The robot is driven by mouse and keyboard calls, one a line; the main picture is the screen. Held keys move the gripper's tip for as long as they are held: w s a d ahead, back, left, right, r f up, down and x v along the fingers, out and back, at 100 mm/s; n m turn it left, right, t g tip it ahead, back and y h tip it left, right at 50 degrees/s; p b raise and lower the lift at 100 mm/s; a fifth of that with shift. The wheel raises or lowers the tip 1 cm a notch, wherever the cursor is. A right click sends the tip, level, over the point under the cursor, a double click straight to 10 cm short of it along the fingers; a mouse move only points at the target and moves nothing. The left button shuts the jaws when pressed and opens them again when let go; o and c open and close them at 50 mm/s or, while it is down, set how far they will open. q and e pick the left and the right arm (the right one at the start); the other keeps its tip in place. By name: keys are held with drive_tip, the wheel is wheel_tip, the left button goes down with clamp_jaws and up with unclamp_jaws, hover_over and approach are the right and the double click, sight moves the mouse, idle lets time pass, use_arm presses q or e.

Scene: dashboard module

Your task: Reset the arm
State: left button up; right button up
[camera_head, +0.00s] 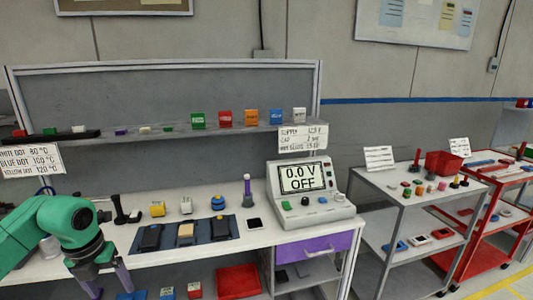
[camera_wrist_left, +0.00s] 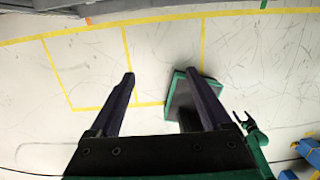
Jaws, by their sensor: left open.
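My left arm is green and comes in from the left in the head view. Its gripper (camera_head: 107,286) points down in front of the bench's left front edge, and the picture's lower edge cuts off its tips. The gripper is open and empty. My right gripper does not show in the head view. A small green arm with a dark claw (camera_wrist_left: 244,121) shows at the right of the left wrist view; I cannot tell whose it is.
The white bench (camera_head: 270,236) holds a dark mat (camera_head: 209,232) with modules and a supply unit (camera_head: 305,196) reading 0.0 V OFF. A shelf above carries coloured boxes. Below are a red bin (camera_head: 237,282) and purple drawer (camera_head: 314,251). Grey and red carts stand right.

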use_arm(q)
drive_tip(key=w+d+f+n+t+h, duration=0.3)
drive_tip(key=w+d+f+h, duration=0.2)
drive_tip(key=d, duration=0.3)
drive_tip(key=w+d+f+n+t+h, duration=0.3)
drive_tip(key=w+d+f+h, duration=0.2)
drive_tip(key=w+d+h, duration=0.15)
drive_tip(key=s+a+f+n+t+y, duration=0.2)
drive_tip(key=a+f+n+y, duration=0.15)
drive_tip(key=f+n, duration=0.5)
drive_tip(key=s+a+f+n+t+y, duration=0.25)
drive_tip(key=f+n+y, duration=0.2)
drive_tip(key=f, duration=0.65)
drive_tip(key=s+a+f+n+g+y, duration=0.1)
drive_tip(key=s+f+n+g+y, duration=0.5)
drive_tip(key=s+f, duration=1.65)
drive_tip(key=s+d+f+n+g+h, duration=0.1)
drive_tip(key=s+d+n+g, duration=0.1)
drive_tip(key=s, duration=0.6)
drive_tip(key=s+d+f+n+g+h, duration=0.1)
drive_tip(key=s+d+n+g, duration=0.1)
drive_tip(key=s, duration=0.7)
drive_tip(key=shift+s+f+n+g+h, duration=0.15)
drive_tip(key=shift+f+n+g+h, duration=0.25)
drive_tip(key=shift+n, duration=0.2)
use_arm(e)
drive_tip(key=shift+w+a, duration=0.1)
